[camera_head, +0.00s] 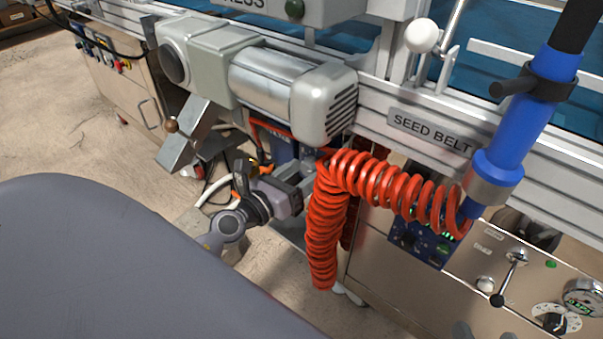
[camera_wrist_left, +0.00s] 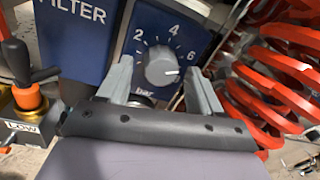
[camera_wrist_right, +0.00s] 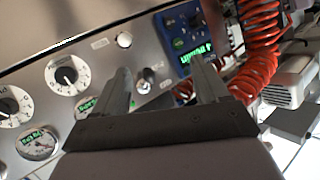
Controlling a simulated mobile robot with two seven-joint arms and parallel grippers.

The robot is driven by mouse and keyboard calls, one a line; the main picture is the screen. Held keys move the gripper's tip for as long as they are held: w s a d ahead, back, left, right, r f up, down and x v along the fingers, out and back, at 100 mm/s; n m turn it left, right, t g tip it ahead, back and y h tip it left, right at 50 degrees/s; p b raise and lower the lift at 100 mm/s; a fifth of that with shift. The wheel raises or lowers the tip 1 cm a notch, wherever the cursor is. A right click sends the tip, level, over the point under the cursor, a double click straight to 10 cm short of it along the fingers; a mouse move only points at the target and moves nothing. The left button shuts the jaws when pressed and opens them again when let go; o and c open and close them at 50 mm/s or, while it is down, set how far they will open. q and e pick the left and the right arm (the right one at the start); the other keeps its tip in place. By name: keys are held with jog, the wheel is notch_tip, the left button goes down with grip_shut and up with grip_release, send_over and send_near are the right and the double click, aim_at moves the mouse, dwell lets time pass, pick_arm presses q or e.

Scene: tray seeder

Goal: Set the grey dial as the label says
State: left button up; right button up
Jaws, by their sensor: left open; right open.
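The grey dial (camera_wrist_left: 160,74) is on a blue panel (camera_wrist_left: 118,45) marked FILTER, seen in the left wrist view. Its scale shows 2, 4, 6 and "bar". The white mark on the dial points right, just below the 6. My left gripper (camera_wrist_left: 158,68) is open, its fingers on either side of the dial; contact cannot be told. In the head view my left gripper (camera_head: 300,182) is low under the motor, partly behind the red coil. My right gripper (camera_wrist_right: 160,68) is open and empty before a steel control panel. No label giving a setting is readable.
The red coiled hose (camera_head: 325,220) hangs close beside my left gripper. In the left wrist view, an orange-and-black valve handle (camera_wrist_left: 22,85) with a LOW tag (camera_wrist_left: 20,125) stands left. In the right wrist view are a white-scaled knob (camera_wrist_right: 67,75), gauges and a toggle (camera_wrist_right: 143,85).

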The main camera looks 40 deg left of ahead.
pick_arm(q)
jog(key=c, duration=1.1)
jog(key=shift+o, duration=0.2)
jog(key=shift+n, duration=0.5)
jog(key=n, duration=0.6)
jog(key=shift+d+n+p, duration=0.15)
jog(key=shift+n+p, duration=0.15)
jog(key=shift+p, duration=0.05)
jog(key=shift+n+t, duration=0.3)
jog(key=shift+n, duration=0.9)
jog(key=shift+n+p, duration=0.45)
jog(key=shift+n, duration=0.35)
jog(key=shift+n+y, duration=0.3)
jog(key=shift+n, duration=0.1)
pick_arm(e)
jog(key=shift+w+a+r+m, duration=0.2)
jog(key=shift+a+m, duration=0.1)
jog(key=shift+a, duration=0.3)
jog(key=shift+y, duration=0.3)
